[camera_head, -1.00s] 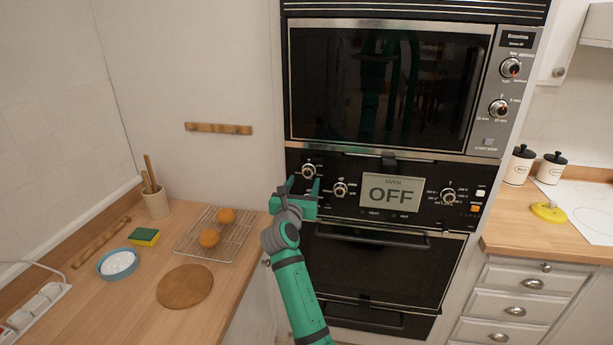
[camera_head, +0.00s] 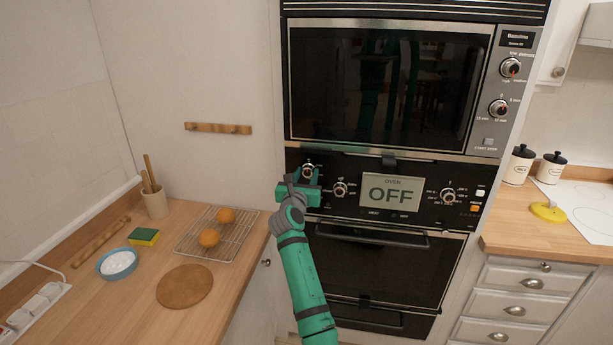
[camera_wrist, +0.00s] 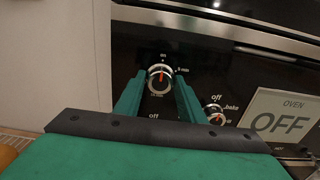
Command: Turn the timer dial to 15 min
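The timer dial (camera_wrist: 160,82) is a round silver-rimmed knob on the black oven panel, with minute labels beside it. In the head view this dial (camera_head: 308,169) is the upper left knob, partly behind my gripper. My gripper (camera_head: 308,176) is in front of it, coming from below. In the wrist view my gripper's two green fingers (camera_wrist: 159,85) are apart, one on each side of the dial. I cannot tell whether they touch it.
A bake knob (camera_wrist: 214,115) sits close to the right finger. The oven display (camera_head: 390,194) reads OFF. The oven handle (camera_head: 370,236) runs below the panel. Another minute-marked knob (camera_head: 499,108) is on the microwave panel. A counter with a wire rack (camera_head: 190,245) stands at left.

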